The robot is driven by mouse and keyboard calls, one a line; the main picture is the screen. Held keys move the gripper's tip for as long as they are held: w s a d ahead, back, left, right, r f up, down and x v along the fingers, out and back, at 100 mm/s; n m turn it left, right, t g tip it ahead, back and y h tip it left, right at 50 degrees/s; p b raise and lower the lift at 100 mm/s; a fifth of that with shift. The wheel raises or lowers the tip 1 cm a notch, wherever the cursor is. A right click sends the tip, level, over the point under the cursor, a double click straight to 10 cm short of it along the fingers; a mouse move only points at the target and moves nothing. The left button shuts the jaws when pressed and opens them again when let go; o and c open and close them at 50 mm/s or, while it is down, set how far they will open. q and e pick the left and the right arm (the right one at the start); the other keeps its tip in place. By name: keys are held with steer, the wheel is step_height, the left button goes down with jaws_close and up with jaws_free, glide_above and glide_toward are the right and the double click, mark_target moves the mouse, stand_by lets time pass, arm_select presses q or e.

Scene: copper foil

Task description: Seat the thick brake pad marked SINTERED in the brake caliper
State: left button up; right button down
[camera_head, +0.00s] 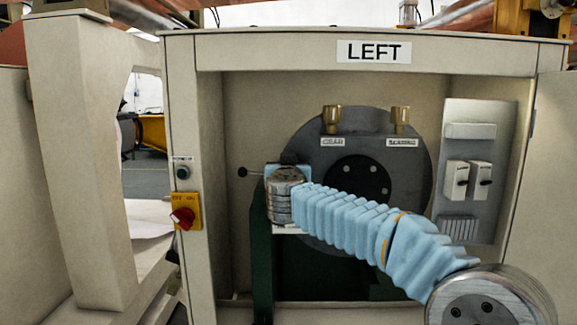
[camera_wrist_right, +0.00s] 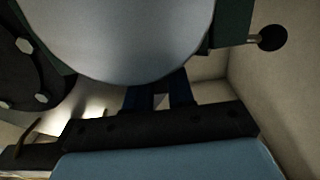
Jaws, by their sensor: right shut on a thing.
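My right arm reaches into the cabinet in the head view. Its wrist hides most of my right gripper. In the right wrist view the dark fingers of my right gripper (camera_wrist_right: 160,95) are shut on a smooth, pale grey rounded piece (camera_wrist_right: 140,40), which looks like the brake pad. The piece covers the fingertips, and no marking on it shows. Beside it is a green part (camera_wrist_right: 232,25) with a black ball lever (camera_wrist_right: 272,38), seemingly the caliper. The head view shows the lever (camera_head: 243,172) and green structure (camera_head: 261,245) left of the disc (camera_head: 305,135). Whether pad and caliper touch, I cannot tell.
The cabinet (camera_head: 250,50) is labelled LEFT; its walls surround my arm closely. Two brass knobs (camera_head: 331,118) (camera_head: 400,120) stand above the disc. A grey switch panel (camera_head: 475,165) is on the right. A red switch on a yellow plate (camera_head: 187,212) is on the left post.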

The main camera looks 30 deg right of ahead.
steer(key=shift+f+b, duration=0.3)
steer(key=shift+f, duration=0.35)
steer(key=shift+f, duration=0.1)
steer(key=c, duration=0.9)
jaws_free()
steer(key=v, duration=1.4)
steer(key=shift+w, duration=0.1)
